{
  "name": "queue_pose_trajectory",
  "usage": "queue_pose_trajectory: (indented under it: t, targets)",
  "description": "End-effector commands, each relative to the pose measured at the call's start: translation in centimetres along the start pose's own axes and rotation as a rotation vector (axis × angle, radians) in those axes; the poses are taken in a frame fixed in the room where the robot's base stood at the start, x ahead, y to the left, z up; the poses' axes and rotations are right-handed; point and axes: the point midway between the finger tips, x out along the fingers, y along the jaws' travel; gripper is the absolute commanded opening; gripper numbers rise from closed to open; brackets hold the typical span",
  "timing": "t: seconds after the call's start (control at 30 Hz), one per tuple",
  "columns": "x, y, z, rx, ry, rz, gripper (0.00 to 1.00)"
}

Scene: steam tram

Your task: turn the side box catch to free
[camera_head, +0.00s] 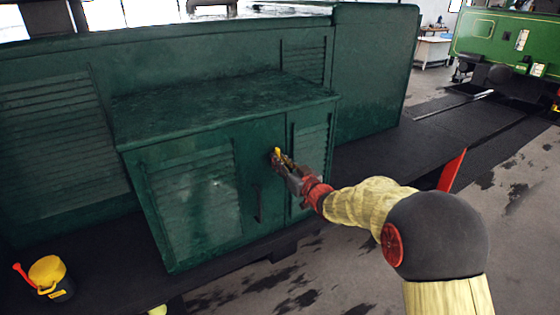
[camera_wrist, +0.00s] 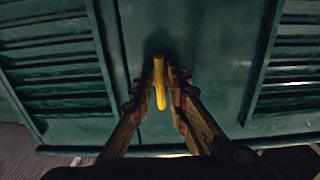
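The catch is a small yellow lever (camera_head: 277,152) on the front of the dark green side box (camera_head: 190,195). In the wrist view the yellow catch (camera_wrist: 159,85) stands nearly upright on the green door, its lower end towards me. My gripper (camera_head: 283,160) is at the catch, reaching in from the right. In the wrist view my gripper's fingers (camera_wrist: 160,95) stand apart, one on each side of the catch. I see no clear contact between the fingers and the catch. The catch's mount is dark and hard to make out.
A dark vertical handle (camera_head: 259,205) is on the box front below the catch. Louvred panels flank the catch (camera_wrist: 50,70). A black and yellow container with a red spout (camera_head: 50,278) stands at the lower left. A red bar (camera_head: 451,170) rises right of my arm.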

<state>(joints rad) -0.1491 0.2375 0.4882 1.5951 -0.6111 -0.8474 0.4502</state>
Motion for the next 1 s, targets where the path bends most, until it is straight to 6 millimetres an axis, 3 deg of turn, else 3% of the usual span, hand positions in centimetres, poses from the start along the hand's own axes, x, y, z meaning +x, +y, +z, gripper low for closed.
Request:
queue_pose_trajectory:
  t: [0.17, 0.57, 1.0]
  targets:
    - [0.0, 0.0, -0.1, -0.001, 0.001, 0.000, 0.28]
    - [-0.8, 0.0, -0.2, -0.002, 0.002, 0.000, 0.28]
    - [-8.9, 0.1, -0.1, -0.002, 0.001, 0.001, 0.28]
